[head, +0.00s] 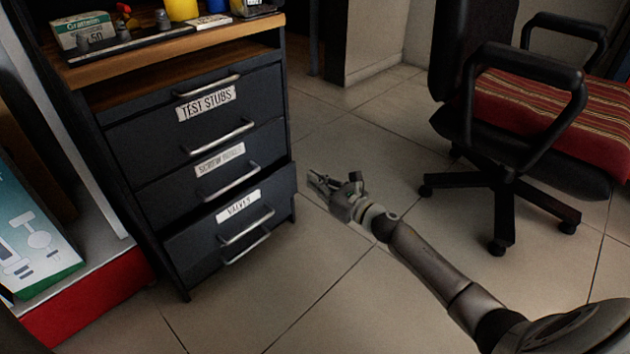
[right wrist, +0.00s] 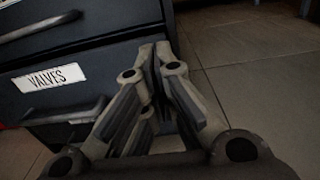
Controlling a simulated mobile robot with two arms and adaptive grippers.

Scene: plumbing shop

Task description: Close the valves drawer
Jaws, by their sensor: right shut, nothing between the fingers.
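The valves drawer (head: 205,240) is low in the dark cabinet, with a white VALVES label and metal handle bars below it. Its front stands out a little past the drawers above, so it is partly open. The drawer front (right wrist: 95,65) also shows in the right wrist view, with its label at left. My right gripper (head: 320,184) is just right of the drawer's right edge, shut and empty. In the right wrist view its fingertips (right wrist: 155,52) overlap the drawer's right end; I cannot tell whether they touch. My left gripper is not in view.
The drawers marked TEST STUBS (head: 245,95) and a blurred label (head: 245,170) look closed above. An office chair (head: 540,110) with a wheeled base stands at right. A red-based shelf (head: 90,305) is at left. Tiled floor (head: 300,310) in front is clear.

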